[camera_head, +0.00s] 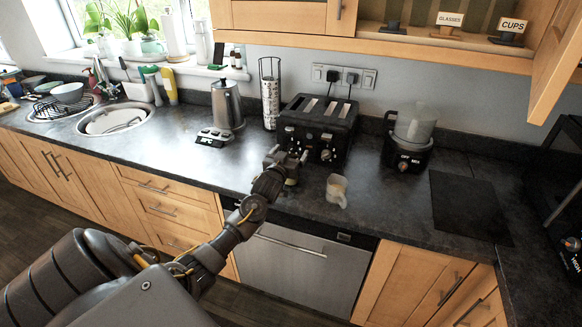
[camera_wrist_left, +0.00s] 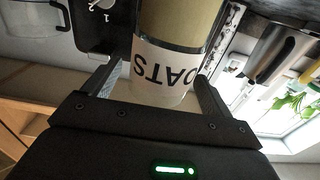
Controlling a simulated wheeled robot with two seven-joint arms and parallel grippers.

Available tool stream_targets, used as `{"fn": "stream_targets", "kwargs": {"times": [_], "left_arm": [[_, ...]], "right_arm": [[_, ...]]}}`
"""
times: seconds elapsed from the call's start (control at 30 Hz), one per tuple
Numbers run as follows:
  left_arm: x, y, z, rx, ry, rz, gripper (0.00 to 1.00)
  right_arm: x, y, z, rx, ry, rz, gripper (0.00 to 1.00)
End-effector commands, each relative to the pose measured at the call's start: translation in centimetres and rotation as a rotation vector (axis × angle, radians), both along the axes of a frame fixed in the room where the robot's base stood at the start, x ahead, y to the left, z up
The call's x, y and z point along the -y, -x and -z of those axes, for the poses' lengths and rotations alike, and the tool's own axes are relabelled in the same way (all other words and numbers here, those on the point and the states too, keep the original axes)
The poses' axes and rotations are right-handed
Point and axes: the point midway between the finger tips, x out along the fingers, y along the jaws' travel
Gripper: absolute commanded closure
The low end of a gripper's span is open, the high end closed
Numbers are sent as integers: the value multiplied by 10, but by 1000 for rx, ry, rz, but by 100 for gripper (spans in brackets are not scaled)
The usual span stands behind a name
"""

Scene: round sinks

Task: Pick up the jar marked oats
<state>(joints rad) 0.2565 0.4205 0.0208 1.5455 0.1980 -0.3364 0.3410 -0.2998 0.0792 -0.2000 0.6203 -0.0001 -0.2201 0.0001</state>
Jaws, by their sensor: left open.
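The oats jar (camera_wrist_left: 180,22) shows in the left wrist view, with tan contents and a white label that reads "OATS" upside down. It stands between the two fingers of my left gripper (camera_head: 287,157), which is open. Whether the fingers touch the jar I cannot tell. In the head view my left gripper is over the counter in front of the black toaster, and it hides most of the jar; only a small pale part (camera_head: 291,182) shows below it. My right gripper is not in view.
The black toaster (camera_head: 318,125) stands close behind the gripper. A small pale mug (camera_head: 337,190) is just to the right. A kettle (camera_head: 227,105) and a wire rack (camera_head: 269,95) stand to the left, a blender-like appliance (camera_head: 408,150) to the right. A dark board (camera_head: 470,205) lies farther right.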

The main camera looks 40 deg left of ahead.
Motion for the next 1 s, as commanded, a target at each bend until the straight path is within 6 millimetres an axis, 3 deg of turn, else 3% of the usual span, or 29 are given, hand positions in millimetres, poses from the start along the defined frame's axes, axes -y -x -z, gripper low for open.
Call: {"fn": "stream_targets", "kwargs": {"times": [0.2, 0.47, 1.0], "left_arm": [[-7, -21, -1, -1, 1, 0, 15], [-8, -23, 0, 0, 0, 0, 15], [-7, -23, 0, -1, 0, 1, 84]], "right_arm": [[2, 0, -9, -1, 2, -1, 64], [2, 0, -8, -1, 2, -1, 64], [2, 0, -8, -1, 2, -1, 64]]}}
